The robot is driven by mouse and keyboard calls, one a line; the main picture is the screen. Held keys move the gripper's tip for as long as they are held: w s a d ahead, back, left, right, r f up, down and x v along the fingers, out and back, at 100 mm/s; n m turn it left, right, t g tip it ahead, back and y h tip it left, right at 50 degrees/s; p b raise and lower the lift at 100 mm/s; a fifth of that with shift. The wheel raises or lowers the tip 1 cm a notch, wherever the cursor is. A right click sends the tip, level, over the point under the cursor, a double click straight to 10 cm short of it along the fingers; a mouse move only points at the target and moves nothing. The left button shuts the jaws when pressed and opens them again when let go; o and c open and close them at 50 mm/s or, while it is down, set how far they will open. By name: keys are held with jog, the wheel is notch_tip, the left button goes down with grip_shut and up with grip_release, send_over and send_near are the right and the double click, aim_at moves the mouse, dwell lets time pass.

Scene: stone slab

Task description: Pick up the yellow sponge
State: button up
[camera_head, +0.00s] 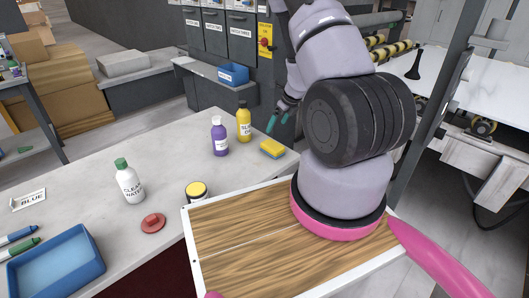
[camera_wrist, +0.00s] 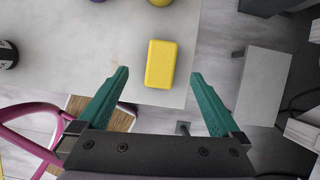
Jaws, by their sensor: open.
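The yellow sponge (camera_head: 272,148) lies on the stone slab near its far right corner, beside the yellow bottle. In the wrist view the sponge (camera_wrist: 161,64) lies flat near the slab's edge, longer side running up the picture. My gripper (camera_wrist: 159,76) is open, its two green fingers apart, with the sponge showing ahead and between them. Nothing is between the fingertips that I can see held. In the head view my gripper (camera_head: 278,117) is above and close to the sponge, partly hidden by my arm.
A yellow bottle (camera_head: 244,125) and a purple bottle (camera_head: 220,138) stand left of the sponge. A white bottle (camera_head: 130,184), a yellow-topped jar (camera_head: 196,191), a red lid (camera_head: 153,223) and a blue tray (camera_head: 92,240) are further left. The slab (camera_head: 185,146) is clear around the sponge's front.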

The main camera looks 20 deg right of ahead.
send_over(273, 144)
jog(key=s, duration=0.2)
jog(key=shift+m, duration=0.4)
jog(key=f, duration=0.7)
jog(key=shift+w+d, duration=0.1)
jog(key=shift+d, duration=0.1)
jog(key=shift+x, duration=2.75)
jog(key=shift+d+f, duration=0.1)
jog(key=shift+f, duration=0.25)
jog(key=c, duration=1.4)
notch_tip(273, 144, up, 11)
jog(key=shift+f, duration=0.25)
